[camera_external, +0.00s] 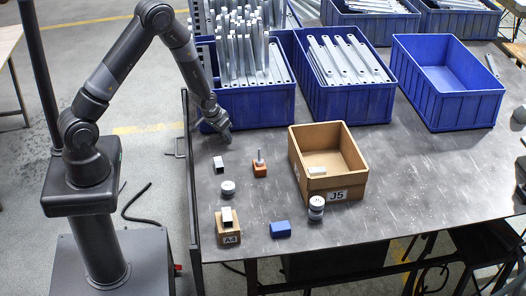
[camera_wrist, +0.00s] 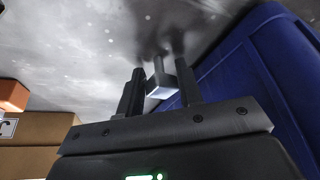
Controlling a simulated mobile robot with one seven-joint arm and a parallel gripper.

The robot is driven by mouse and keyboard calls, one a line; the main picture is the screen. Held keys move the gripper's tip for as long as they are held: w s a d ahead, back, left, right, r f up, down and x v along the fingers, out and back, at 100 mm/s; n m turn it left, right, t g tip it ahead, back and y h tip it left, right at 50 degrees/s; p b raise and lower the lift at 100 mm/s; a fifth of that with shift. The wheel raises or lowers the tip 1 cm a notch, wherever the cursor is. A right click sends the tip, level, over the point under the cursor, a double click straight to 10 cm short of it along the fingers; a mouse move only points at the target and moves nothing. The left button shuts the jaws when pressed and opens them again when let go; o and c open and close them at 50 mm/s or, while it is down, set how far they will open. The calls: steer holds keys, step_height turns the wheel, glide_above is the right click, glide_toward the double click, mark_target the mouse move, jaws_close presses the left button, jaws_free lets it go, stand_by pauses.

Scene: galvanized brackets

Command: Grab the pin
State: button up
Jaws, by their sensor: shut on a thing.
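My gripper (camera_external: 226,138) is low over the table's left part, in front of the left blue bin. In the wrist view my gripper (camera_wrist: 160,88) is shut on a small grey metal piece, which looks like a pin (camera_wrist: 158,84). It has a thin shaft and a wider, pale end between the fingers. The held piece is too small to make out in the external view. A thin dark upright post (camera_external: 260,155) stands on an orange block (camera_external: 260,169), right of and nearer than my gripper. I cannot tell whether that post is another pin.
Blue bins (camera_external: 345,101) of metal brackets line the back; one bin (camera_external: 448,84) is empty. A blue wall (camera_wrist: 262,75) is close right in the wrist view. A cardboard box (camera_external: 333,183) labelled J5 stands mid-table. Several small blocks and cylinders lie front left.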

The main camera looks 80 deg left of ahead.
steer(key=shift+c, duration=0.4)
steer(key=shift+r, duration=0.5)
step_height(320, 180, up, 3)
steer(key=shift+r, duration=0.15)
steer(key=d+r, duration=0.6)
steer(key=d, duration=0.5)
steer(key=shift+s+d+r, duration=0.35)
steer(key=shift+s, duration=0.1)
